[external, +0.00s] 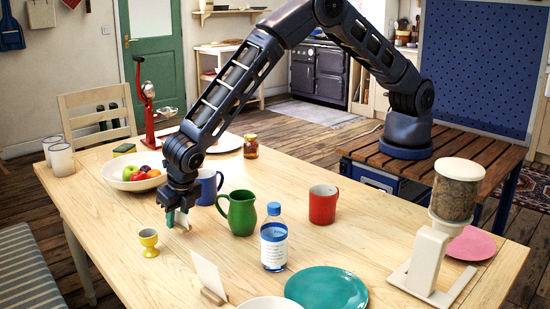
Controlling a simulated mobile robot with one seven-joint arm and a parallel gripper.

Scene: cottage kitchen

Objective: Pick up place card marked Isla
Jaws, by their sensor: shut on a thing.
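My gripper (177,219) points down low over the left middle of the table, beside the blue mug and behind the yellow egg cup. It is shut on a small pale thing (185,222), which looks like a card; no name on it is readable. Whether the pale thing touches the table I cannot tell. Another white card (208,273) stands tilted in a small wooden holder (213,297) near the front edge, apart from my gripper. Its visible face shows no readable name.
Around my gripper are a yellow egg cup (149,242), a blue mug (207,187), a green jug (239,213) and a fruit bowl (116,180). A water bottle (274,240), red mug (323,204), teal plate (327,289) and cereal dispenser (448,215) stand further right.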

